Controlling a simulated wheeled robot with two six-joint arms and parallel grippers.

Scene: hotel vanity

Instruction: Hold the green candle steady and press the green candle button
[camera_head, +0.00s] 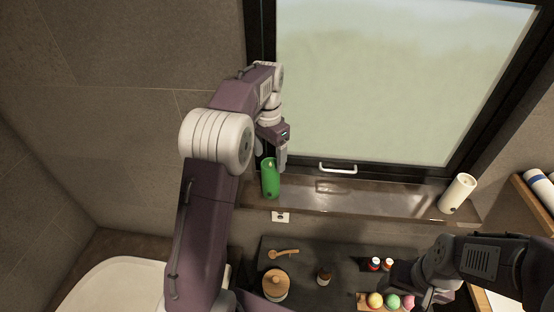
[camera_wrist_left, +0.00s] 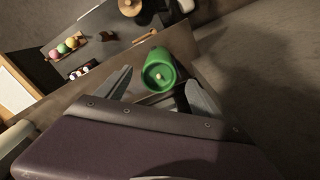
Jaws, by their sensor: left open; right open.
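The green candle (camera_head: 270,182) stands upright on the window ledge (camera_head: 340,203), at its left part. My left gripper (camera_head: 271,157) is open and pointed down at the candle's top. In the left wrist view the green candle (camera_wrist_left: 159,70) shows between the two spread fingers of my left gripper (camera_wrist_left: 160,80), with a gap visible beside it. I cannot make out a button on the green candle. My right gripper (camera_head: 418,294) is open at the lower right, low over the counter near coloured balls and far from the candle.
A white candle (camera_head: 457,194) stands at the ledge's right end. The dark counter (camera_head: 330,250) below holds a wooden-lidded jar (camera_head: 276,284), a brush (camera_head: 284,253), small bottles (camera_head: 375,264) and coloured balls (camera_head: 375,300). The window (camera_head: 400,80) is behind. The ledge between the candles is clear.

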